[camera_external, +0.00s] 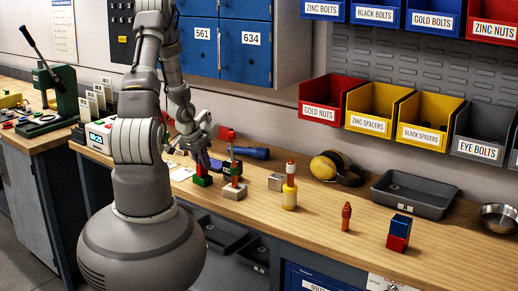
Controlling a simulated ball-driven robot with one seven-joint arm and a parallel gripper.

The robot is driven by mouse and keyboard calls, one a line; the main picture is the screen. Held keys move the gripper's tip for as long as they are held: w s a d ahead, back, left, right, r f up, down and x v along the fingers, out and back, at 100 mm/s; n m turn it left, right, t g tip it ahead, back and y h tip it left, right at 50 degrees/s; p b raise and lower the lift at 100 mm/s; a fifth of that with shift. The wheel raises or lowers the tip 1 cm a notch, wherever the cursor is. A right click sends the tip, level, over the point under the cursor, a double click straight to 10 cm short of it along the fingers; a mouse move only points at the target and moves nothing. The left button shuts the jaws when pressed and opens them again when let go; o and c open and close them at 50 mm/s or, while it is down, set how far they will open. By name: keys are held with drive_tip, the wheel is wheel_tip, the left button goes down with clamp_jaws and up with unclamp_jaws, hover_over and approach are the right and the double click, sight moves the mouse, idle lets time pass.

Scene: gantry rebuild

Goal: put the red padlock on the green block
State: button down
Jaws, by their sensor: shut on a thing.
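My gripper (203,161) points down over the left part of the workbench. It is shut on the small red padlock (201,171). The green block (202,181) is directly below the padlock, near the bench's front edge. The padlock appears to touch the top of the block or hover just above it; I cannot tell which. The fingers hide the upper part of the padlock.
A yellow bottle (289,196), an orange-red figure (346,217) and a grey tray (412,195) stand farther right. A blue flashlight (252,153) lies behind. Bare wood lies at front centre.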

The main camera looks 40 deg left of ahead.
drive_tip(key=c, duration=1)
unclamp_jaws()
drive_tip(key=p+v, duration=0.7)
drive_tip(key=v, duration=0.5)
drive_tip(key=shift+r, duration=0.15)
